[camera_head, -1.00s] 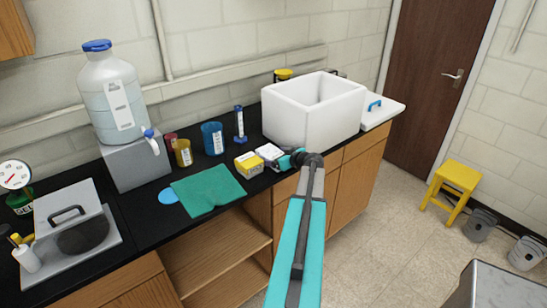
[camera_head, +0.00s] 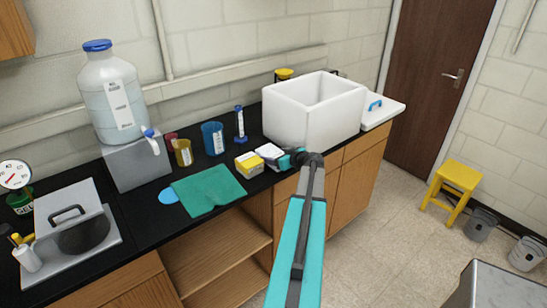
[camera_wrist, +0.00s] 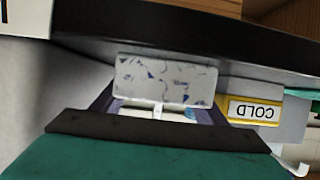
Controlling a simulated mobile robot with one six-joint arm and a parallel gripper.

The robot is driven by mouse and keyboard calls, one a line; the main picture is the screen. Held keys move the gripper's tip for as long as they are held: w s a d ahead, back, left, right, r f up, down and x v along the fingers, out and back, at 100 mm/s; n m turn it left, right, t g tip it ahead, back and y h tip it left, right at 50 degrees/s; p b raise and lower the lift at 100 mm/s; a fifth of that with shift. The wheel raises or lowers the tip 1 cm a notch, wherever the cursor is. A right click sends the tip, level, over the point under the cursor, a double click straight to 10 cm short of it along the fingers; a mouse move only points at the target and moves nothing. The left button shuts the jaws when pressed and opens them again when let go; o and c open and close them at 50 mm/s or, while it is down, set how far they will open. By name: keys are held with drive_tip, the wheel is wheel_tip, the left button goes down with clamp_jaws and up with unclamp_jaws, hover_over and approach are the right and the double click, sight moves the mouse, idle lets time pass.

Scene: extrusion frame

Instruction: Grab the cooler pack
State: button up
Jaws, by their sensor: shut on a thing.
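The cooler pack (camera_wrist: 166,80) is a pale block with blue specks, seen between my fingers in the wrist view. In the head view a small whitish pack (camera_head: 268,151) lies at the counter's front edge, partly hidden by my gripper (camera_head: 286,160). In the wrist view my gripper (camera_wrist: 162,106) is closed around the speckled pack, with one dark finger on each side. I cannot tell whether the pack is clear of the counter.
A yellow-and-white box (camera_head: 249,164) stands just left of the pack. A yellow-bordered COLD label (camera_wrist: 255,110) shows beside my finger. A large open white cooler (camera_head: 300,120) stands behind, its lid (camera_head: 385,112) to the right. A green cloth (camera_head: 208,190) lies left.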

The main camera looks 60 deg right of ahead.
sight(274, 153)
drive_tip(key=shift+r, duration=0.2)
drive_tip(key=shift+r+b, duration=1.25)
drive_tip(key=shift+r, duration=0.2)
drive_tip(key=s+a+r+b, duration=0.1)
drive_tip(key=s+a+b, duration=0.2)
drive_tip(key=s, duration=0.3)
drive_tip(key=s+a+b, duration=0.3)
drive_tip(key=s+a, duration=0.3)
drive_tip(key=s, duration=0.1)
drive_tip(key=shift+s+r, duration=0.15)
drive_tip(key=shift+r, duration=0.25)
drive_tip(key=shift+s, duration=0.15)
